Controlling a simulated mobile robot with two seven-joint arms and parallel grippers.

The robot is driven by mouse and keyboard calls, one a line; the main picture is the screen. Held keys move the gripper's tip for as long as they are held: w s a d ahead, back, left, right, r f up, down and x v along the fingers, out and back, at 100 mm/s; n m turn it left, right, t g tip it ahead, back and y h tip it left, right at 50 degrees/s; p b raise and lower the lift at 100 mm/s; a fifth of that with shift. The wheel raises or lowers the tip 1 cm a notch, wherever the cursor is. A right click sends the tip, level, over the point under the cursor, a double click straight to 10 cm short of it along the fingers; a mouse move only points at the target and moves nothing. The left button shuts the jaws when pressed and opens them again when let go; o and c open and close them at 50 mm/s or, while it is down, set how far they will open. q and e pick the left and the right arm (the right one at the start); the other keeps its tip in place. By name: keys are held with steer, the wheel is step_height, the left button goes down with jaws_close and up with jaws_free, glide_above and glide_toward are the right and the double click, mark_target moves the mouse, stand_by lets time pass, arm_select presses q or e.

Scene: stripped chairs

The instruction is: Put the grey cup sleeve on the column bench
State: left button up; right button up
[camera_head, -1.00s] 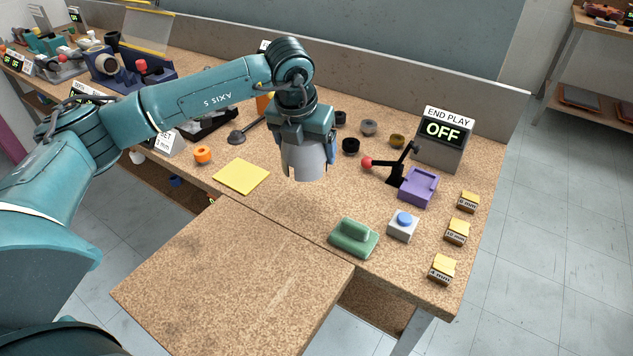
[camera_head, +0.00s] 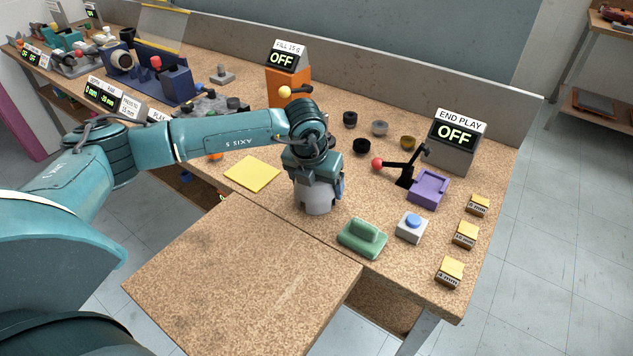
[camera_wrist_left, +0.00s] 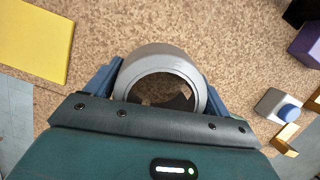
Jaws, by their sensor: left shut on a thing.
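The grey cup sleeve (camera_head: 312,198) is a short, hollow grey ring, held under my left gripper (camera_head: 316,190). In the left wrist view the sleeve (camera_wrist_left: 160,62) sits between the two blue fingers of my left gripper (camera_wrist_left: 158,88), which is shut on it. I look into its open end there. The sleeve is over the speckled bench near its front edge; I cannot tell whether it touches the top. The lower speckled surface (camera_head: 245,285) juts out in front; no label shows which surface is the column bench. My right gripper is not in view.
A yellow square (camera_head: 252,174) lies left of the sleeve. A green block (camera_head: 362,238) and a blue-button box (camera_head: 411,228) stand to its right. The red-knobbed lever (camera_head: 400,166), purple tray (camera_head: 428,190) and END PLAY display (camera_head: 454,142) stand farther right. The front surface is bare.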

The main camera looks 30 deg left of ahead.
arm_select(q)
steer(key=o, duration=0.9)
steer(key=v, duration=1.2)
steer(key=shift+r, duration=0.1)
